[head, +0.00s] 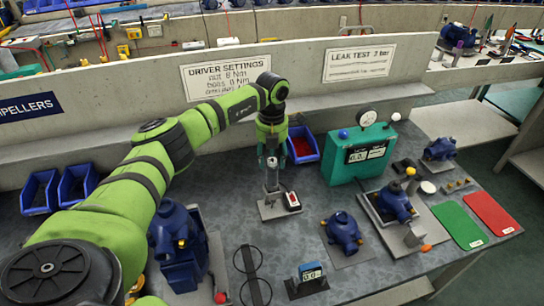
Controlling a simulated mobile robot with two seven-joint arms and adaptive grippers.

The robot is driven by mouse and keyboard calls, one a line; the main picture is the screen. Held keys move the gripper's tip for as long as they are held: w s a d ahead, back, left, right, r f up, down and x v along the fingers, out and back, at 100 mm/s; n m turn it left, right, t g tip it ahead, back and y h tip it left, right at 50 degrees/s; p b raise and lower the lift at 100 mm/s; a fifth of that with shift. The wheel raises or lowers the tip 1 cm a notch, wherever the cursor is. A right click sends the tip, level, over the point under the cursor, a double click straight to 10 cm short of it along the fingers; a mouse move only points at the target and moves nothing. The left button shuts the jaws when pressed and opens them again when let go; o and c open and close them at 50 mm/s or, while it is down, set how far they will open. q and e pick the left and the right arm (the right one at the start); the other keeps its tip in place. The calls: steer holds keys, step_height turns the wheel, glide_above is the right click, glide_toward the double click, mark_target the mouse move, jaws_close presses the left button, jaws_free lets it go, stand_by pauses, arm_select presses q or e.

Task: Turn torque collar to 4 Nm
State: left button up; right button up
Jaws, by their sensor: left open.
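My left gripper (271,160) points down, open, directly over an upright grey driver-like tool (271,178). The tool stands on a small grey base plate (266,212) in the middle of the bench. The fingertips are at the tool's upper end; I cannot tell whether they touch it. The torque collar and its scale are too small to make out, and the gripper partly hides the tool's top. A small red and white block (292,200) is beside the tool on the right. My right gripper is not in view.
A teal test box (342,168) with a gauge stands to the right. Blue pumps (343,229) sit on plates nearby. A small display (311,273) is at the front, by black rings (252,275). Green (457,225) and red (490,212) mats lie at the right.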

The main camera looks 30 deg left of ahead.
mark_target(272, 160)
arm_select(q)
step_height(272, 160, up, 12)
stand_by(0.5)
stand_by(0.4)
